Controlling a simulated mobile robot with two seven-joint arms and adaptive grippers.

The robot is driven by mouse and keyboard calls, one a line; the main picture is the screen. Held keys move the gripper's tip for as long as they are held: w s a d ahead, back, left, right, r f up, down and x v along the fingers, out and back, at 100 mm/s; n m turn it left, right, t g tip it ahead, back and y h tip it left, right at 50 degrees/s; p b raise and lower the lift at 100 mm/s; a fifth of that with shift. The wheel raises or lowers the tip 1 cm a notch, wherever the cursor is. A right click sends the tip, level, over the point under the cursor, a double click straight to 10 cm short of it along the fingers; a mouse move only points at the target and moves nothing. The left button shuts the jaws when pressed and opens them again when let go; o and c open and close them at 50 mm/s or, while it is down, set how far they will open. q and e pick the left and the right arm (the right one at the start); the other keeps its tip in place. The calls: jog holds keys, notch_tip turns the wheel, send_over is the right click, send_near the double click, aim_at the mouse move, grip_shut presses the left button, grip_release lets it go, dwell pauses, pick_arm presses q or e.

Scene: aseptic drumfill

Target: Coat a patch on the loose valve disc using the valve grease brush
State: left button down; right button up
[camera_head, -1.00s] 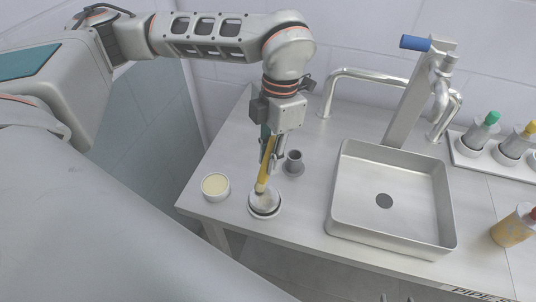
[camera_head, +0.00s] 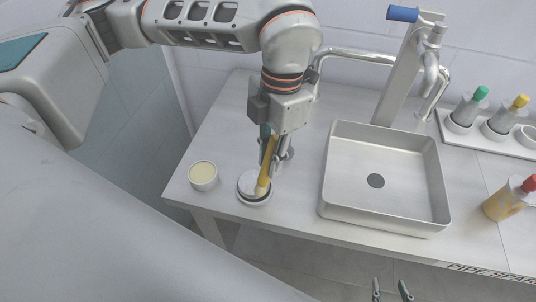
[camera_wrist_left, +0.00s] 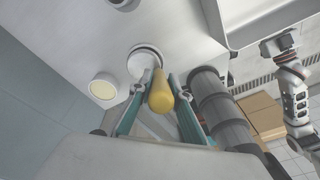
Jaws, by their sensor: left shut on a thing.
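The valve disc (camera_head: 247,183) is a round metallic piece seated on a low round white base near the counter's front edge. It also shows in the left wrist view (camera_wrist_left: 141,61). My left gripper (camera_head: 273,160) is shut on the yellow-handled brush (camera_head: 267,165), which points down with its lower end over the right part of the disc. The handle hides the bristles in the left wrist view (camera_wrist_left: 161,98), so contact is hard to tell. A white pot of pale yellow grease (camera_head: 203,173) stands left of the disc. My right gripper (camera_head: 391,294) shows only its parted fingertips at the bottom edge.
A steel sink (camera_head: 384,218) with a tall faucet (camera_head: 408,75) is to the right. A bottle (camera_head: 504,203) and a rack of capped bottles (camera_head: 463,128) are farther right.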

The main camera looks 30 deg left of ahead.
pick_arm(q)
jog(key=shift+a+f, duration=0.1)
jog(key=shift+w+a, duration=0.4)
jog(key=shift+a, duration=0.2)
jog(key=shift+w+a, duration=0.4)
jog(key=shift+a, duration=0.2)
jog(key=shift+s+d+b, duration=0.25)
jog(key=shift+d+b, duration=0.15)
jog(key=shift+d, duration=0.35)
jog(key=shift+s+d+b, duration=0.25)
jog(key=shift+d+b, duration=0.1)
jog(key=shift+d, duration=0.4)
jog(key=w+a, duration=0.3)
jog(key=a, duration=0.2)
jog(key=shift+w+a, duration=0.15)
jog(key=shift+a, duration=0.05)
dwell(0.4)
